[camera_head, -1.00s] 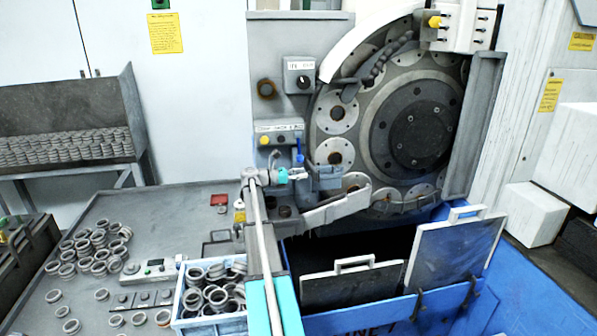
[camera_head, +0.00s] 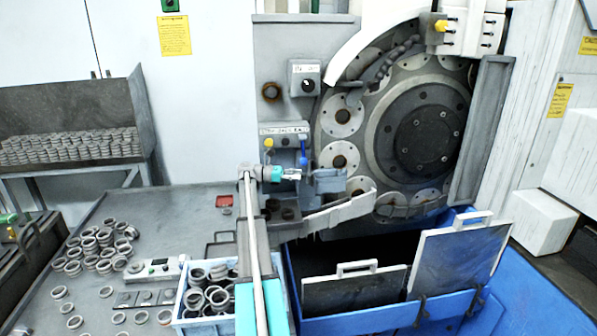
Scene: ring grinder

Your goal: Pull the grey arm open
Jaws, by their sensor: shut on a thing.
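The grey arm (camera_head: 345,208) is a light grey curved bar at the lower left of the round grinder wheel (camera_head: 422,135). It runs from near the table's edge up to the right across the wheel's lower rim. My gripper (camera_head: 293,175) is small in the middle of the view, left of the wheel and at the near end of the grey arm's assembly. Its jaws are closed on part of the grey arm. My wrist and forearm hide some of the contact, and the exact grip point is too small to make out.
A blue bin (camera_head: 365,318) with two handled grey lids stands below the wheel. A crate of rings (camera_head: 180,300) is on the table (camera_head: 165,215), with loose rings at left. A switch panel (camera_head: 284,130) is just above my gripper.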

